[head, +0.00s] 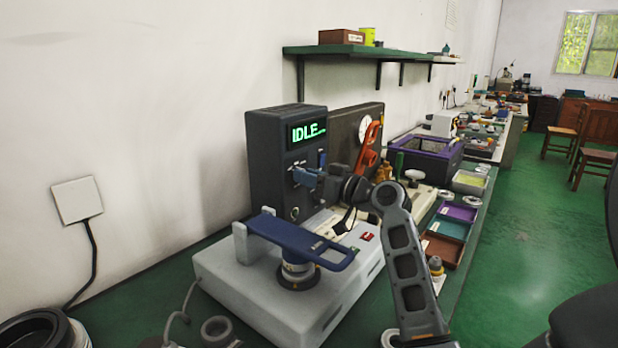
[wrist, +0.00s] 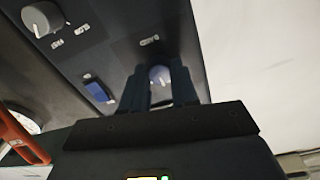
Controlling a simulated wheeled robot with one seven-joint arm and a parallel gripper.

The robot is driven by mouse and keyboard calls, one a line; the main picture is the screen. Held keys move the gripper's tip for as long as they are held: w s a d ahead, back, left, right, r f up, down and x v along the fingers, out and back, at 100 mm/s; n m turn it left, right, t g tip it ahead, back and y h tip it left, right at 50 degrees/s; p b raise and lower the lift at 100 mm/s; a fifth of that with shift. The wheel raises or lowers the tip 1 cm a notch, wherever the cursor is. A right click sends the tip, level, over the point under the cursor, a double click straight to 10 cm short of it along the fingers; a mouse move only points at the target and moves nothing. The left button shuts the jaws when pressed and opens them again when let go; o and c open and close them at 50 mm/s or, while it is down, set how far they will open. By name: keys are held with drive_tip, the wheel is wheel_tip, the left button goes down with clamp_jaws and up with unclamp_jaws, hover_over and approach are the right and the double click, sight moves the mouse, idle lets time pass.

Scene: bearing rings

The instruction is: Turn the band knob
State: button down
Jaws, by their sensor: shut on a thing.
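The band knob (wrist: 160,74) is a small grey round knob with a lighter mark, on the dark front panel of an upright instrument box (head: 266,150). A small white label (wrist: 149,40) beside it looks upside down and is too small to read surely. My gripper (wrist: 158,82) has its two dark fingers on either side of this knob and is shut on it. In the head view my gripper (head: 306,177) reaches the panel below the green display (head: 308,132), which reads IDLE. The knob is hidden there behind the fingers.
A larger grey knob (wrist: 42,18) and a blue switch (wrist: 98,90) sit on the same panel. A pale machine with a blue arm (head: 300,240) stands in front. An orange-handled device (head: 369,147) is right of the box. A green shelf (head: 365,51) hangs above.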

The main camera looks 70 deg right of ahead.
drive_tip(key=shift+m+p, duration=2.85)
drive_tip(key=shift+m, duration=2.05)
drive_tip(key=shift+d, duration=0.1)
drive_tip(key=c, duration=0.9)
unclamp_jaws()
drive_tip(key=shift+o, duration=0.2)
drive_tip(key=shift+s, duration=0.1)
drive_tip(key=b+v, duration=0.1)
drive_tip(key=v, duration=0.6)
drive_tip(key=shift+s, duration=0.4)
